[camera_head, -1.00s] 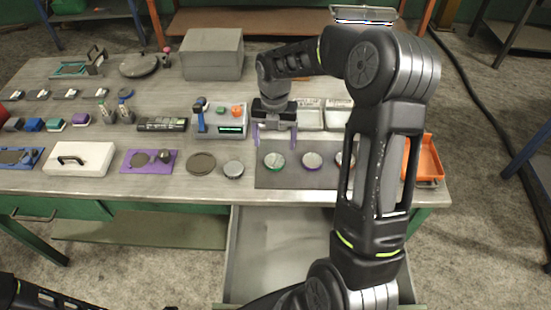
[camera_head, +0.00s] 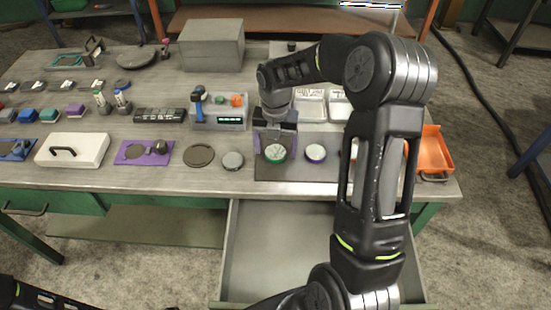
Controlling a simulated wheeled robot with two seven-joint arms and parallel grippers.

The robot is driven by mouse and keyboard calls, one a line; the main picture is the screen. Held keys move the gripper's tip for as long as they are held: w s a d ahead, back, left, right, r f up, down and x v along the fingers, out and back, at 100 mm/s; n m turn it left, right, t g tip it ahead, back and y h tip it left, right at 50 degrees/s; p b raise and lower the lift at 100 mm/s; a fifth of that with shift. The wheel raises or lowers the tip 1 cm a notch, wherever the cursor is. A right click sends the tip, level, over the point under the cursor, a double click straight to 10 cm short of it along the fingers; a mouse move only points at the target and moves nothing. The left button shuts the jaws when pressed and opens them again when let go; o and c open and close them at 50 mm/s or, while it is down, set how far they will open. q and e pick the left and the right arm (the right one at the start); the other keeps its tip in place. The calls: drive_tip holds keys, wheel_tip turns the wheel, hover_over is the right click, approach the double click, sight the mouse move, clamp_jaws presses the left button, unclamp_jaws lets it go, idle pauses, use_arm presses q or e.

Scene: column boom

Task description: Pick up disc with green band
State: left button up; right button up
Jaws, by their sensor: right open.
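The disc with green band (camera_head: 275,153) lies on the dark grey mat (camera_head: 290,173) near the front of the bench. It has a pale top and a green rim. My right gripper (camera_head: 274,145) is open, its purple-tinted fingers pointing down just above and around the green-banded disc. I cannot tell whether the fingers touch it. My right arm hides most of another disc further right. My left gripper is out of view; only part of my left arm shows at the lower left.
A grey disc (camera_head: 233,161) and a dark round pad (camera_head: 199,155) lie left of the mat. A device with a green display (camera_head: 218,117) stands behind them. An orange tray (camera_head: 434,152) is at the right end. An open drawer (camera_head: 275,240) juts out below.

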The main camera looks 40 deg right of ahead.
drive_tip(key=shift+f, duration=0.5)
drive_tip(key=shift+r, duration=0.1)
drive_tip(key=shift+c, duration=0.5)
clamp_jaws()
idle(0.3)
